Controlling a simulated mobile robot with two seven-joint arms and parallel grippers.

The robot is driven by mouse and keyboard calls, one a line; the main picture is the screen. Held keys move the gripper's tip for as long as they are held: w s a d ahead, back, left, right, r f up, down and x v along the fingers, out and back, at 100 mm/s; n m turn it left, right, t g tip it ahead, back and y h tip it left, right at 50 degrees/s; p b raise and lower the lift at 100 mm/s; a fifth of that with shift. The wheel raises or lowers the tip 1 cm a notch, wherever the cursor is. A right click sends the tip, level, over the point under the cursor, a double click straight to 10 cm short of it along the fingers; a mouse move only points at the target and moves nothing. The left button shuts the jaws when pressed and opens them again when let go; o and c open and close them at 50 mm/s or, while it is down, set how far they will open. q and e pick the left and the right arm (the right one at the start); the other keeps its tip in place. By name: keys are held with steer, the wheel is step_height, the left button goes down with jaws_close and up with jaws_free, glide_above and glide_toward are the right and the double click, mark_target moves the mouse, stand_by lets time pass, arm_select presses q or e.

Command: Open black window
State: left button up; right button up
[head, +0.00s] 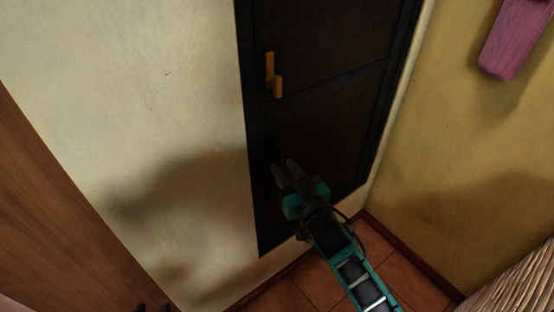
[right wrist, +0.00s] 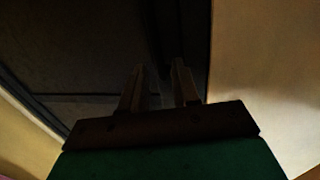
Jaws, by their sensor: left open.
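The black window (head: 325,110) is a tall dark panel set in the cream wall, and it looks closed. It fills much of the right wrist view (right wrist: 85,55). Its orange-yellow handle (head: 270,70) is near the left edge, high up. My right gripper (head: 284,165) is in front of the window's lower part, below the handle and apart from it. Its two fingers are spread and empty, as the right wrist view (right wrist: 158,80) also shows. Only the dark tips of my left gripper (head: 151,307) show at the bottom edge. The handle does not show in the right wrist view.
A yellow wall (head: 470,150) meets the window side at a corner, with a pink object (head: 514,38) on it. A brown wooden panel (head: 50,210) stands at left. Terracotta floor tiles (head: 400,270) lie below, and a ribbed pale object (head: 515,285) is at lower right.

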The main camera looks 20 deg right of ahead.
mark_target(278, 161)
steer(key=shift+w+a, duration=0.2)
steer(key=shift+w, duration=0.95)
steer(key=shift+w+a, duration=0.15)
steer(key=shift+w, duration=1)
jaws_close()
